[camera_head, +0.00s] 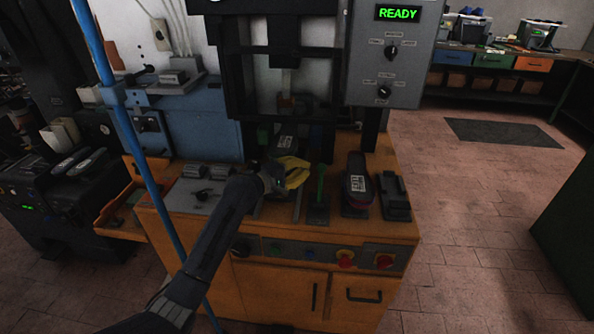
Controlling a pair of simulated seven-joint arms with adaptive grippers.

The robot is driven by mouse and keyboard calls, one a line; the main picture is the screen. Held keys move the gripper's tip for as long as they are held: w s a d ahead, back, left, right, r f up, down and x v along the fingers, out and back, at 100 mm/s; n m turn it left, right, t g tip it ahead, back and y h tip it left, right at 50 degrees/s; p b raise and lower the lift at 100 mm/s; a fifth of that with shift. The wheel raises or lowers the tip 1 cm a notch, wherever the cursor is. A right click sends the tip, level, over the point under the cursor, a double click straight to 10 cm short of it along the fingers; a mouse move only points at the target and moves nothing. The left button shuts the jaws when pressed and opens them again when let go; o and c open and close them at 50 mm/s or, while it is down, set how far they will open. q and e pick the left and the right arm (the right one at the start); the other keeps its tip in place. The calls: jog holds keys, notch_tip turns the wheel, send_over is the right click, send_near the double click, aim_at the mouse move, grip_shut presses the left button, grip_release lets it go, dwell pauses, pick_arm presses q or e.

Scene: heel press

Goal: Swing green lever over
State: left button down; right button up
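The green lever (320,185) stands roughly upright from a dark base on the front of the orange press bench. My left gripper (293,171) is just left of the lever, at about the height of its upper part. A gap shows between them in the picture. A yellow shape shows at the end of my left arm; I cannot tell whether it is the fingers or something beside them. The fingers are too small and dark to tell open from shut. My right gripper is out of view.
A dark shoe-like piece with a label (358,184) and a black block (394,197) stand right of the lever. The control box (395,50) reads READY.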

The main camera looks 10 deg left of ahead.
pick_arm(q)
jog(key=shift+x, duration=2.7)
